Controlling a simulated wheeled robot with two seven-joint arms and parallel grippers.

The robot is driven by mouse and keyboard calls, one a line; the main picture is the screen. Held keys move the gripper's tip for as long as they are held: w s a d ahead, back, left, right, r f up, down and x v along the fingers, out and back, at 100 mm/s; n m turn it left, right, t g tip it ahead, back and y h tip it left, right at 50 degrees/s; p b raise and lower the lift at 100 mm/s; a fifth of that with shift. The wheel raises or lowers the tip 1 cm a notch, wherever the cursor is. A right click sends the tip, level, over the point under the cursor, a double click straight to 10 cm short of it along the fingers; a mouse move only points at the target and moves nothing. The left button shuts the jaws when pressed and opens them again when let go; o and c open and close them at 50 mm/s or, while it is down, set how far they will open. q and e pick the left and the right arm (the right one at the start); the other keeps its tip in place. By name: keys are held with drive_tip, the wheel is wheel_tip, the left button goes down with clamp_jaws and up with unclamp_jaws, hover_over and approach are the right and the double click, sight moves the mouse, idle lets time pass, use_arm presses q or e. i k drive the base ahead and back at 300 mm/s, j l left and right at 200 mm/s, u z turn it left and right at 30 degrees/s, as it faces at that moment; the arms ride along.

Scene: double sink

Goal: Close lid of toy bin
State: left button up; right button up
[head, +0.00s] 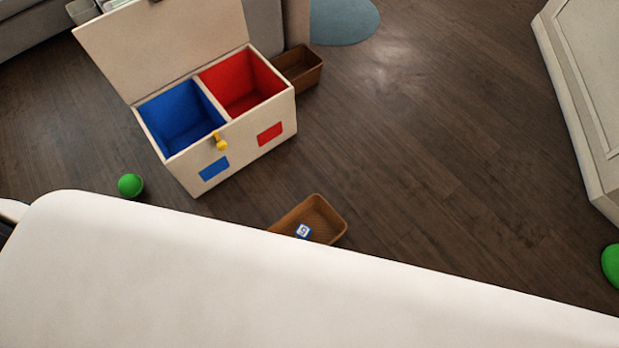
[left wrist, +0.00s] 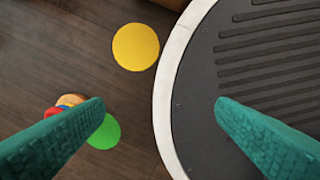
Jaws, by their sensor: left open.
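The toy bin (head: 240,148) is a cream box on the floor in the head view. Its lid (head: 160,45) stands open, raised along the far side and leaning back. Inside are a blue compartment (head: 182,115) and a red compartment (head: 240,85), with no toys visible in them. A yellow latch or knob (head: 220,142) sits at the front rim. My left gripper (left wrist: 160,104) shows only in the left wrist view, with its two teal fingers wide apart and nothing between them. The bin is not visible there. My right gripper is in neither view.
A brown basket (head: 323,215) holding a small blue-and-white block lies in front of the bin; another basket (head: 302,70) is beside it. A green ball (head: 130,185) lies left. A pale cabinet (head: 585,90) stands right. Clear wood floor lies between. A yellow disc-like thing (left wrist: 136,47) shows below my left wrist.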

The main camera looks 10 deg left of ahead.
sight(141, 48)
drive_tip(key=k+j+z, duration=0.15)
drive_tip(key=k+j, duration=0.5)
drive_tip(key=j, duration=0.25)
drive_tip(key=k+j+z, duration=0.2)
drive_tip(key=k+j, duration=0.5)
drive_tip(key=j+z, duration=0.1)
drive_tip(key=j, duration=0.3)
drive_tip(key=k+j+z, duration=0.1)
drive_tip(key=j, duration=0.35)
drive_tip(key=k+j+z, duration=0.1)
drive_tip(key=j, duration=0.3)
drive_tip(key=k+j+z, duration=0.1)
drive_tip(key=j, duration=0.3)
drive_tip(key=k+j+z, duration=0.1)
drive_tip(key=j, duration=0.3)
drive_tip(key=k+j+z, duration=0.1)
drive_tip(key=j, duration=0.25)
drive_tip(key=i+j+z, duration=0.25)
drive_tip(key=j, duration=0.8)
drive_tip(key=i+j+z, duration=0.2)
drive_tip(key=j, duration=0.85)
drive_tip(key=j+z, duration=0.25)
drive_tip(key=j, duration=0.8)
drive_tip(key=j+z, duration=0.1)
drive_tip(key=j, duration=1.65)
drive_tip(key=i, duration=0.1)
